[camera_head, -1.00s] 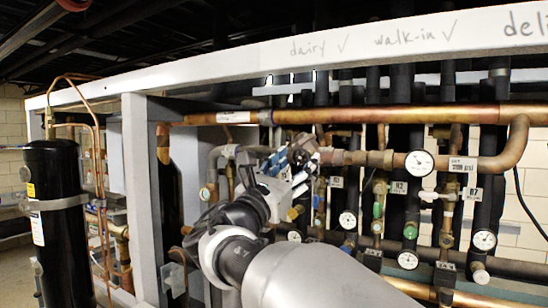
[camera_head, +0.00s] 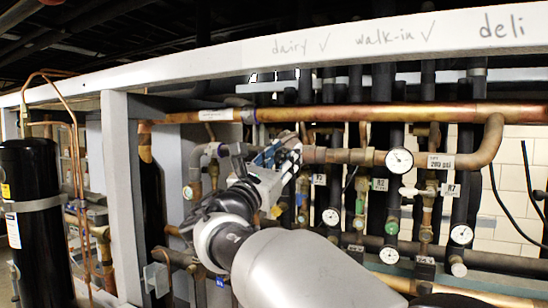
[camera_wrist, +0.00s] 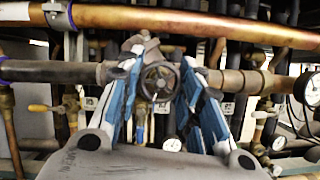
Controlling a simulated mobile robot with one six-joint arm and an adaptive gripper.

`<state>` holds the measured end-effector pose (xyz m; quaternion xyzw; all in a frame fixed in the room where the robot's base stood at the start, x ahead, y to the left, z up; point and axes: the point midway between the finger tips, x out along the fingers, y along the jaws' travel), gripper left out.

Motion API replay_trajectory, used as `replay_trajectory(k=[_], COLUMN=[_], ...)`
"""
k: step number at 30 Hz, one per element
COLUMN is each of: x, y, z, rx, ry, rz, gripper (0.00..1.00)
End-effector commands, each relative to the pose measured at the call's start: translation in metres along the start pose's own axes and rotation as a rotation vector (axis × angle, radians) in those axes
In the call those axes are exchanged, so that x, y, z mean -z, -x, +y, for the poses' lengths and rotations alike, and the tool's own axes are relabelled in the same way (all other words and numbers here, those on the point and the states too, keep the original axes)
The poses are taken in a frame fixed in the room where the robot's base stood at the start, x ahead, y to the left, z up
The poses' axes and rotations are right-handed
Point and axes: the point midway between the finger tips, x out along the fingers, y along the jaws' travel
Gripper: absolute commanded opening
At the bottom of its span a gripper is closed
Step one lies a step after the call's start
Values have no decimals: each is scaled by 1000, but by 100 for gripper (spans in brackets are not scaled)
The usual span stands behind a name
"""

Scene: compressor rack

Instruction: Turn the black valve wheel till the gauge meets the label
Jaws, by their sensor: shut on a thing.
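The black valve wheel (camera_wrist: 160,82) sits on the horizontal pipe, in the middle of the wrist view. My gripper (camera_wrist: 160,75) has its blue-and-white fingers on either side of the wheel, shut on it. In the head view my gripper (camera_head: 284,152) is at the pipe and mostly hides the wheel. The round white gauge (camera_head: 399,160) is on the same pipe to the right; its needle is too small to read surely. The gauge is cut by the right edge of the wrist view (camera_wrist: 311,90).
A copper pipe (camera_head: 340,113) runs above the wheel. Several smaller gauges, such as one at lower right (camera_head: 461,234), and valves crowd below. A white frame beam (camera_head: 220,62) crosses above and a post (camera_head: 118,190) stands left. A black tank (camera_head: 33,220) is at far left.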

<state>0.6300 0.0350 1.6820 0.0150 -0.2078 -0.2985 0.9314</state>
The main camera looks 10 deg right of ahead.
Motion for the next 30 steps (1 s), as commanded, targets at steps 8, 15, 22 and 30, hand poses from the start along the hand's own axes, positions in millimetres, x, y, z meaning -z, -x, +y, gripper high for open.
replay_trajectory(k=[8,15,22,30], x=[0,0,0,0], y=[0,0,0,0], z=[0,0,1,2], rx=[0,10,53,143], ry=[0,-25,-130,-347], rz=[0,0,-1,0], gripper=[9,9,9,9])
